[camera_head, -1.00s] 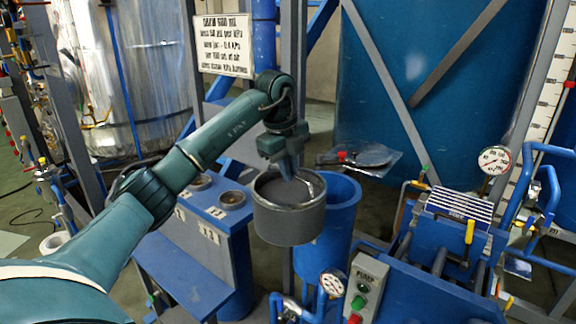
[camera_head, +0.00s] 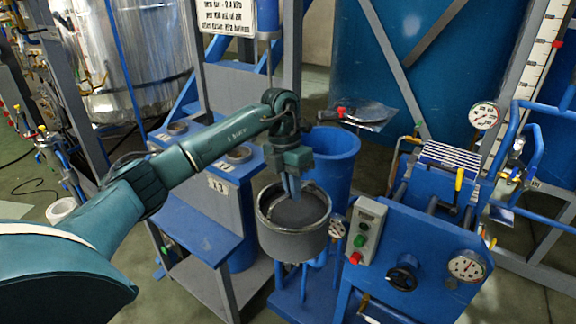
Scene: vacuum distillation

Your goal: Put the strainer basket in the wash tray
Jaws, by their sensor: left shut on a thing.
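The strainer basket (camera_head: 292,242) is a round grey metal vessel with an open top and a dark inside. It hangs upright in the air near the picture's middle. My left gripper (camera_head: 291,190) reaches in from the left and is shut on the basket's far rim. The fingertips partly hide that rim. I cannot make out a wash tray for certain; a flat, clear tray-like piece (camera_head: 372,112) with a dark round item on it shows behind the blue bucket. My right gripper is out of view.
A tall open blue bucket (camera_head: 333,150) stands just behind the basket. A blue console with a button box (camera_head: 364,230) and gauges is close on the right. A blue bench with round openings (camera_head: 238,153) is on the left. A large blue tank (camera_head: 375,70) stands behind.

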